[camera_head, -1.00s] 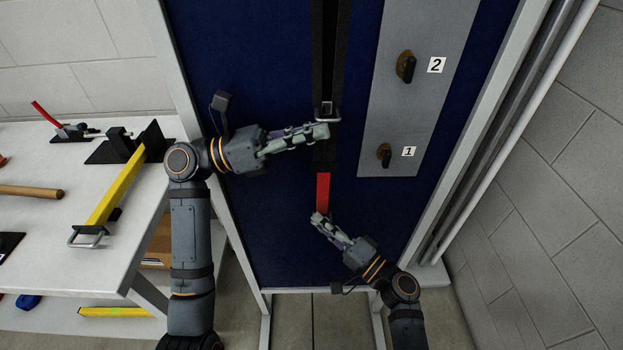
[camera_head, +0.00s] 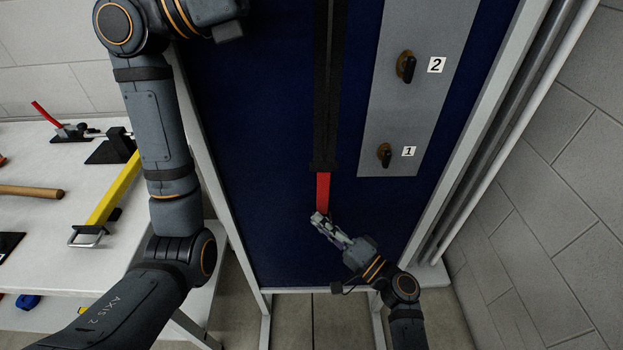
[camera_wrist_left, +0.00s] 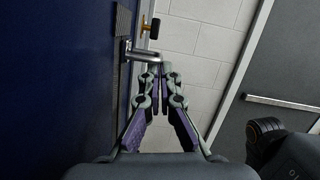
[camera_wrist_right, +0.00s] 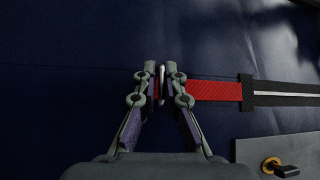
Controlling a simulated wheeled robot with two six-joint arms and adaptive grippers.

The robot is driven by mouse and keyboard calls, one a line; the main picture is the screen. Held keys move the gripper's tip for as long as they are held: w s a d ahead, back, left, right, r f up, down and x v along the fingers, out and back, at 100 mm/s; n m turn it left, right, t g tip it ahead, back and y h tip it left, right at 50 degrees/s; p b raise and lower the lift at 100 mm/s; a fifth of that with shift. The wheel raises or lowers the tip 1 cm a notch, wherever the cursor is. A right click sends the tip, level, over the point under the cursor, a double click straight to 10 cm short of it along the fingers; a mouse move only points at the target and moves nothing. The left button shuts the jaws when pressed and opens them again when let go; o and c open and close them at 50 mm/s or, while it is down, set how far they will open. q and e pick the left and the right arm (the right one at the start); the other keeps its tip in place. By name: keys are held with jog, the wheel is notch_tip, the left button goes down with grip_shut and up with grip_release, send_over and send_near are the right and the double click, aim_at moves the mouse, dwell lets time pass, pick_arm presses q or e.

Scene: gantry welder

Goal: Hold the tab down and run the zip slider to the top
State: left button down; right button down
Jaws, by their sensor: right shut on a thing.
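The dark zip (camera_head: 327,90) runs up the blue panel, and its halves meet along the length in the head view. The red tab (camera_head: 323,190) hangs from its lower end. My right gripper (camera_head: 319,219) is shut on the lower end of the tab; the right wrist view shows the red tab (camera_wrist_right: 213,90) stretched straight from the fingertips (camera_wrist_right: 160,82). The head view cuts off the left gripper and the slider.
A grey plate (camera_head: 398,130) with two knobs, numbered 1 and 2, is right of the zip. A white table (camera_head: 40,200) at left holds a yellow bar (camera_head: 112,193) and other tools. The panel's frame post (camera_head: 500,135) stands to the right.

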pick_arm(q)
jog(key=shift+r, duration=0.3)
jog(key=f, duration=0.4)
jog(key=shift+s+f, duration=0.1)
jog(key=shift+s, duration=0.25)
pick_arm(e)
jog(key=c, duration=1)
grip_release()
pick_arm(q)
jog(key=v, duration=1)
jog(key=shift+f, duration=0.1)
pick_arm(e)
jog(key=v, duration=1.2)
